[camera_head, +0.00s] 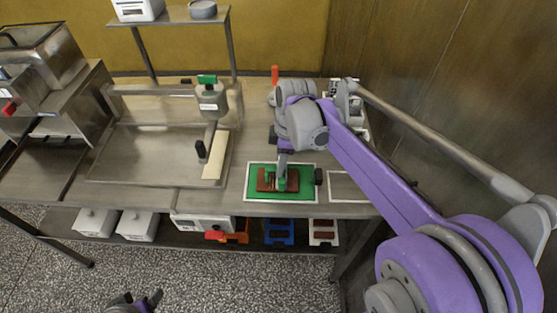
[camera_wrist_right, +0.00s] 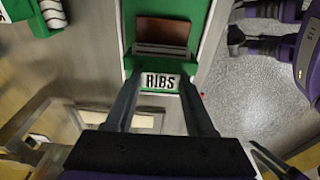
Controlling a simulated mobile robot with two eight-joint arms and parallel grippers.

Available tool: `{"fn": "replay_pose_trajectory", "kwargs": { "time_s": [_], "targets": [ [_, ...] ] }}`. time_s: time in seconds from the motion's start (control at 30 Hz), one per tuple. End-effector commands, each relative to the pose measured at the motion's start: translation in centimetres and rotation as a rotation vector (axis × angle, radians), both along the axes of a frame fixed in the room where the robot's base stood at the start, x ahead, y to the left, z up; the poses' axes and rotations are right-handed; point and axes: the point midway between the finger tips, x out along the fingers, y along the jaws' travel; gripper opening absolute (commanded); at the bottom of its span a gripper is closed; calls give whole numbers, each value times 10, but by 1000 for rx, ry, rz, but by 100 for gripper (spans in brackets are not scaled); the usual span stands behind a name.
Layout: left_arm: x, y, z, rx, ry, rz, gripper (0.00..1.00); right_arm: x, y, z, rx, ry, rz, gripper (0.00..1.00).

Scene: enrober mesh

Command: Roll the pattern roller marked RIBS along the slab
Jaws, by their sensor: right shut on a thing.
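The brown slab (camera_head: 264,180) lies on a green mat (camera_head: 254,192) with a white border, near the front edge of the bench. My right gripper (camera_head: 283,176) is over the slab, shut on the green holder of the pattern roller (camera_head: 282,184). In the right wrist view its white label RIBS (camera_wrist_right: 160,81) shows between the fingers, with part of the slab (camera_wrist_right: 162,32) beyond it. Whether the roller touches the slab is hidden. My left gripper (camera_head: 138,301) is at the bottom edge of the head view, away from the bench, its fingers apart and empty.
An outlined bare rectangle (camera_head: 348,186) lies right of the mat. A flat metal tray (camera_head: 140,155) with a green-topped device (camera_head: 211,97) stands to the left. An orange upright thing (camera_head: 275,74) is at the back. Bins (camera_head: 279,232) sit on the lower shelf.

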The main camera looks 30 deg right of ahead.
Motion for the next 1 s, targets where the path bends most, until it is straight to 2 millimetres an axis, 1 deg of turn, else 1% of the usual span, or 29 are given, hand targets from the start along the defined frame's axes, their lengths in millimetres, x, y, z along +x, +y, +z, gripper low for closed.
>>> {"fn": "replay_pose_trajectory", "kwargs": {
  "time_s": [1.0],
  "targets": [
    [1, 0, 2, 0, -1, 0, 75, -7, -12, 0, 0, 0, -1, 5]
  ]
}}
